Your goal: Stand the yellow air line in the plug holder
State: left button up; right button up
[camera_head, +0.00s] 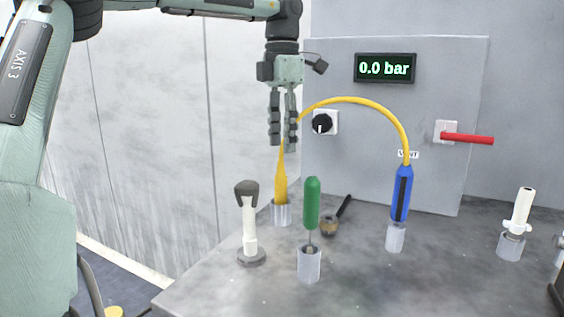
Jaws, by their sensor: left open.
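The yellow air line (350,99) arcs from behind my left gripper over to the top of a blue-handled piece (402,193). At its left end, a yellow tapered plug (280,184) stands nearly upright with its lower end in a clear cup-like holder (282,214). My left gripper (283,142) points down just above the yellow plug, its fingers apart. The fingers hide the thin top of the plug and part of the line. The blue piece stands in another clear holder (395,238). My right gripper is out of view.
A green-handled tool (312,203) stands in a clear holder in front. A white, dark-topped tool (249,224) is to its left. A small brown-headed tool (329,226) lies behind. A white nozzle (521,210) stands at right. The wall panel has a knob (322,123) and red lever (467,138).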

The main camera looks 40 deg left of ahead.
pick_arm(q)
jog(key=shift+r, duration=1.3)
dwell(0.4)
